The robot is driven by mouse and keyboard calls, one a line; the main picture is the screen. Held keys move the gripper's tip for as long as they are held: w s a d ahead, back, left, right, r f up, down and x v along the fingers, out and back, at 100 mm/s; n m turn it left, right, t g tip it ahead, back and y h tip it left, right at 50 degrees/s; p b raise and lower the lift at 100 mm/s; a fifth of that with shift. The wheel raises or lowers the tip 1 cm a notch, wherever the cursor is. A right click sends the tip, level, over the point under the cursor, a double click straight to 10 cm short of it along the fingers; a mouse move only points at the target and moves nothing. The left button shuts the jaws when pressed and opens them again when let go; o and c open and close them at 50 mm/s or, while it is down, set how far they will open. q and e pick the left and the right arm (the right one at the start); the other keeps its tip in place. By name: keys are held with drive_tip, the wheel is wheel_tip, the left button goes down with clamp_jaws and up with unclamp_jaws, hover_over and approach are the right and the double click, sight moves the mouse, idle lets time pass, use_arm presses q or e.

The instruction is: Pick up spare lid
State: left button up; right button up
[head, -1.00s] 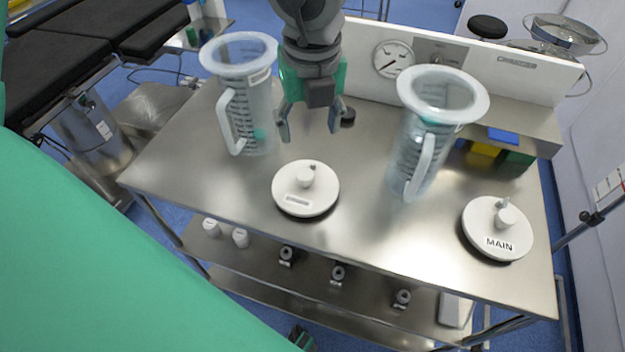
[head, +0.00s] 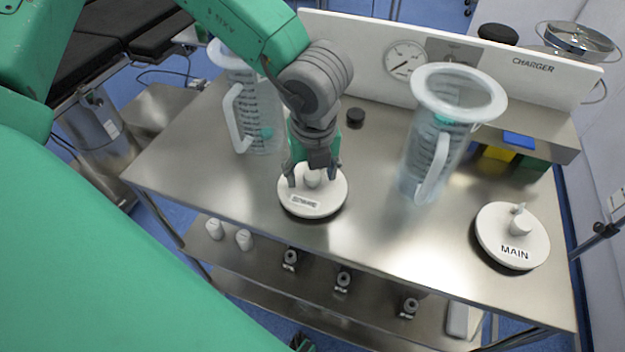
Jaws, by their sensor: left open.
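The spare lid (head: 325,205) is a round white disc with a small raised knob and a blurred label. It lies flat on the steel table (head: 240,190), left of the middle. My left gripper (head: 311,178) is over the lid, pointing down with its fingers on either side of the knob. It is open, and I cannot tell whether the fingers touch the knob. A second white lid (head: 513,236), marked MAIN, lies at the right end of the table. My right gripper is not in view.
A clear measuring jug (head: 256,115) stands behind and left of my left gripper. Another jug (head: 440,135) stands to the right. A small black cap (head: 355,117) lies behind the gripper. A white CHARGER panel (head: 530,75) runs along the back. Bare table lies between the two lids.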

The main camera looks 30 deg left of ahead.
use_arm(q)
drive_tip(key=shift+f, duration=0.2)
drive_tip(key=shift+d, duration=0.1)
clamp_jaws()
